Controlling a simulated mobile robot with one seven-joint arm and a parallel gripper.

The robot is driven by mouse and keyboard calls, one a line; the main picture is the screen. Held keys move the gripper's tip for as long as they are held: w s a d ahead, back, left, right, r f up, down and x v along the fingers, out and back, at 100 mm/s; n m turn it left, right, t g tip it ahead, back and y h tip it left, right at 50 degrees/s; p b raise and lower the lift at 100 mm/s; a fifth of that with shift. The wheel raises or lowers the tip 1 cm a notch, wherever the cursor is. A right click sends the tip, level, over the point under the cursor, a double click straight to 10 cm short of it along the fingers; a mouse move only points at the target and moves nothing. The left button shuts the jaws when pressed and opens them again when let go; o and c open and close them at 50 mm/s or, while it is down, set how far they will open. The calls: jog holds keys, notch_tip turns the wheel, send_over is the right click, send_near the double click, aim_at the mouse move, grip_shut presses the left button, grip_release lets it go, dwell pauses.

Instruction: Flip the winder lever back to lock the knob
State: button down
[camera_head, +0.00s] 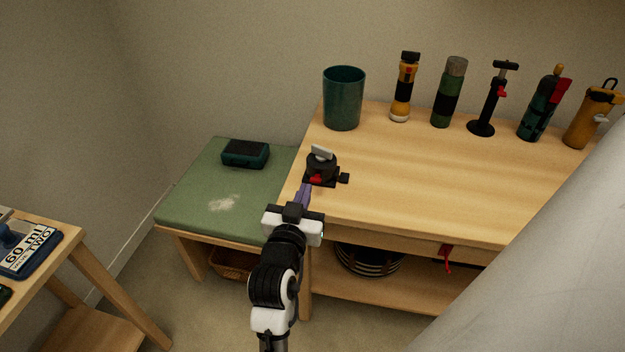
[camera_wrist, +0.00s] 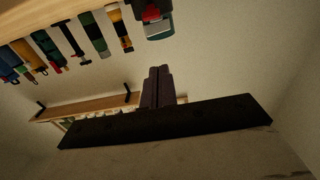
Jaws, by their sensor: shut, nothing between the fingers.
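The winder (camera_head: 322,167) is a small black device with a red part on its near side and a pale grey lever (camera_head: 321,152) on top. It stands near the left end of the wooden bench. In the wrist view the winder (camera_wrist: 150,12) shows at the top edge, partly cut off, with its red part visible. My gripper (camera_head: 305,188) is shut and empty, its dark fingers just in front of the winder's near side. The fingers also show in the wrist view (camera_wrist: 158,85). I cannot tell whether they touch it. The knob is not clearly distinguishable.
A dark green cup (camera_head: 343,100) stands behind the winder. A flashlight (camera_head: 405,88), green bottle (camera_head: 449,95) and pump (camera_head: 488,105) line the back. A green-cushioned seat (camera_head: 190,195) holds a dark teal box (camera_head: 245,153) at left. The bench's (camera_head: 440,190) middle is clear.

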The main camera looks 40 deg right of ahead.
jog(key=shift+w, duration=0.1)
jog(key=p, duration=0.3)
send_over(314, 181)
jog(key=shift+r, duration=0.2)
jog(key=f, duration=0.3)
jog(key=shift+s+a, duration=0.3)
jog(key=shift+a+f, duration=0.15)
jog(key=shift+f, duration=0.4)
jog(key=shift+s+f+b, duration=0.1)
jog(key=shift+f+b, duration=0.05)
jog(key=shift+b, duration=0.35)
